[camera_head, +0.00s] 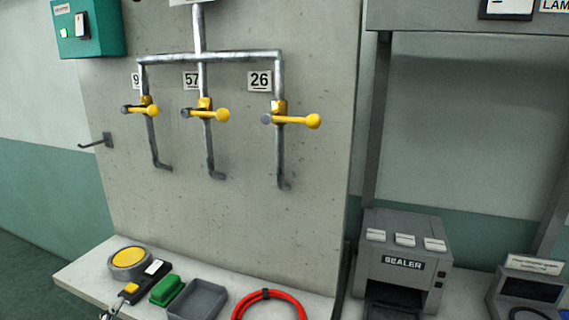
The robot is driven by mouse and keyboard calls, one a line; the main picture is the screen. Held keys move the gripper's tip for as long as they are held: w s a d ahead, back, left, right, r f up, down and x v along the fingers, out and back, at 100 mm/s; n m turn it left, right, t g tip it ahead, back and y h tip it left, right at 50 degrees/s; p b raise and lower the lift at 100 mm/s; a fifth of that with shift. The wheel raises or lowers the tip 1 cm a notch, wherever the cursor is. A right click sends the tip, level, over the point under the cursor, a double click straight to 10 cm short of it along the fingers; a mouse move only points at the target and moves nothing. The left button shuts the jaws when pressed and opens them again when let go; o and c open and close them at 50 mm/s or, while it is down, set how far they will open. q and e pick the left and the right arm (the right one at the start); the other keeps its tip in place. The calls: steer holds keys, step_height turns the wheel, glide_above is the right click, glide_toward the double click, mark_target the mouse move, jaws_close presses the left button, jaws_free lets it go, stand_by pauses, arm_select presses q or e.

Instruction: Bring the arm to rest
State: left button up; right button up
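In front of me stands a concrete panel (235,215) with a branching metal pipe (200,30) and three valves with yellow handles. The left valve (140,110), middle valve (206,114) and right valve (291,120) all have their handles lying roughly level.
A shelf (85,272) below carries a yellow-topped round item (129,260), a black device (137,290), a green block (166,290), a grey tray (198,301) and a red hose loop (270,293). A sealer (402,262) stands right. A hook (97,142) juts out left.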

arm_select(q)
steer(key=s+a+f+n+g, duration=0.1)
steer(key=s+a+f+g, duration=0.15)
steer(key=s+f, duration=0.5)
steer(key=s+a+f+n+g, duration=0.1)
steer(key=s+f+g, duration=0.3)
steer(key=s+f, duration=0.4)
steer(key=w+d+f+n+t+h, duration=0.1)
steer(key=d+f+n+t+h, duration=0.1)
steer(key=d+f+h, duration=0.5)
steer(key=d+f+t, duration=0.1)
steer(key=d+f, duration=0.5)
steer(key=d, duration=0.3)
steer(key=shift+w+r, duration=0.1)
steer(key=shift+r, duration=0.05)
steer(key=shift+c, duration=0.2)
